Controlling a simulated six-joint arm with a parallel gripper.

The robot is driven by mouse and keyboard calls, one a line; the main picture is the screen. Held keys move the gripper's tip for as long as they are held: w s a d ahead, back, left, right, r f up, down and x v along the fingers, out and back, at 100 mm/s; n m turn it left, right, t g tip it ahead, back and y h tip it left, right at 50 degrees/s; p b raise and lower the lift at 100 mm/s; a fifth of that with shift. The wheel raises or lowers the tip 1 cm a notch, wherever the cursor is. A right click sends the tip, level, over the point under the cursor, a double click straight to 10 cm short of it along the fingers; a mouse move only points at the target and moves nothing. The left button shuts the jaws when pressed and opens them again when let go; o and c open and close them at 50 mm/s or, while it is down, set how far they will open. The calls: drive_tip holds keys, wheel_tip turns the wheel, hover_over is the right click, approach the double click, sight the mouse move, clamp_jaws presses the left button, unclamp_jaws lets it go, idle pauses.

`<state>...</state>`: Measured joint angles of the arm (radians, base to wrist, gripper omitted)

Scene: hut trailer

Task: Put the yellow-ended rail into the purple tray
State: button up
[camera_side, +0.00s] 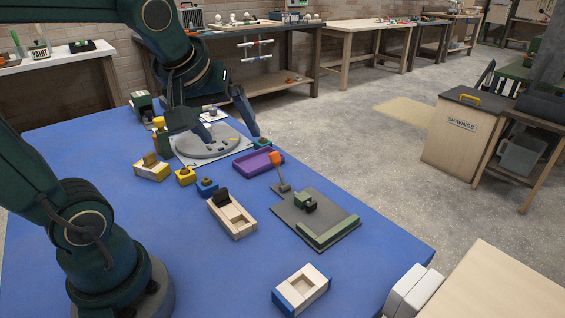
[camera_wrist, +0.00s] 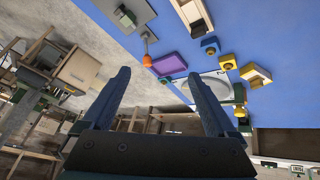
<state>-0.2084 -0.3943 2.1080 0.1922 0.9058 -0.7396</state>
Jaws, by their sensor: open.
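The purple tray (camera_side: 258,163) lies on the blue table and looks empty; it also shows in the wrist view (camera_wrist: 170,64). A pale wooden piece with yellow ends (camera_side: 152,170) lies left of the tray, beyond small blocks; it also shows in the wrist view (camera_wrist: 256,76). I cannot tell surely whether it is the rail. My gripper (camera_side: 222,131) is over the grey round plate (camera_side: 208,148), fingers apart and nothing between them. In the wrist view my gripper's fingers (camera_wrist: 158,76) stand wide apart.
A yellow block (camera_side: 186,177) and a blue block (camera_side: 207,188) lie nearby. Two wooden boxes (camera_side: 232,216) (camera_side: 301,289) and a grey board (camera_side: 320,212) with green parts lie nearer. An orange-topped post (camera_side: 276,159) stands beside the tray.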

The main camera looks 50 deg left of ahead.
drive_tip(key=w+a+f+n+g+y, duration=0.25)
drive_tip(key=a+n, duration=0.45)
drive_tip(key=a, duration=0.5)
drive_tip(key=n+g, duration=0.4)
drive_tip(key=n, duration=0.1)
approach(151, 159)
drive_tip(key=w, duration=0.5)
drive_tip(key=shift+n+g+h, duration=0.55)
drive_tip(key=shift+n+h, duration=0.2)
drive_tip(key=shift+n, duration=0.15)
drive_tip(key=s+a+f, duration=0.2)
drive_tip(key=s+f, duration=0.1)
drive_tip(key=s+a+f, duration=0.1)
drive_tip(key=f, duration=0.1)
drive_tip(key=shift+s, duration=0.4)
drive_tip(key=shift+s+a+f, duration=0.15)
drive_tip(key=shift+s+f, duration=0.05)
drive_tip(key=shift+x, duration=2.35)
